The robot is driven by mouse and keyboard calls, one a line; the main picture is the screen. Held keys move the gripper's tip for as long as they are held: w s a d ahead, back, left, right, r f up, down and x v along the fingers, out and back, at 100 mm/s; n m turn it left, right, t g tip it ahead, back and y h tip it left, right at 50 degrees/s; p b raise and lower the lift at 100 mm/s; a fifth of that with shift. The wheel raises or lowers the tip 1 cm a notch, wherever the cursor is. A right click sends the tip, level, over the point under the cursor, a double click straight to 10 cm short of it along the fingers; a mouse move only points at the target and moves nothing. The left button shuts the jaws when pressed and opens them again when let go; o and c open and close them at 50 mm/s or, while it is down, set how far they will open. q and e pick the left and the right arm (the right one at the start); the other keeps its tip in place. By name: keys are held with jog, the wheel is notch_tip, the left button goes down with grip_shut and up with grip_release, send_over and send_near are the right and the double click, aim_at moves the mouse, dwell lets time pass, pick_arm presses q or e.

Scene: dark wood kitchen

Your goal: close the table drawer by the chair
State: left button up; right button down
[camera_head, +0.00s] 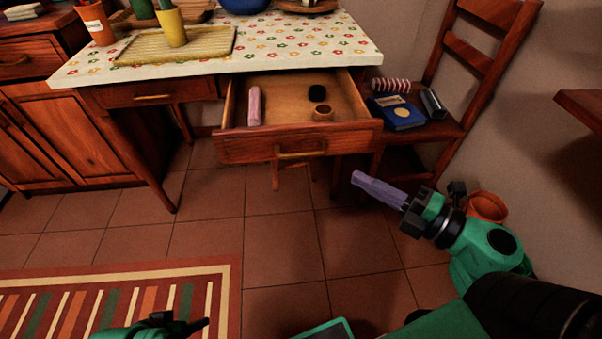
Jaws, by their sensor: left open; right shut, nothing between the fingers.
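The table drawer (238,150) by the chair (455,128) is pulled well out from under the tabletop. Its brass handle (301,151) is on the front panel. Inside lie a pink cylinder (254,106), a small dark round item (317,92) and a small brown cup (323,112). My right gripper (408,205) is shut, right of and below the drawer front, apart from it. A purple-grey bar (379,189) extends from its front; how it joins is unclear. My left gripper (186,325) is open, low at the bottom edge, partly cut off, far from the drawer.
The table (300,56) bears a yellow tray (128,57), a yellow cup (172,28) and other items. A second drawer (150,97) at left is shut. The chair seat holds a blue book (397,114). An orange pot (487,207) stands behind my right arm. Floor before the drawer is clear.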

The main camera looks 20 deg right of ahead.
send_near(302, 134)
jog(key=a, duration=0.3)
jog(key=w, duration=0.4)
jog(key=shift+w, duration=0.2)
jog(key=shift+w+d, duration=0.1)
jog(key=shift+w, duration=0.25)
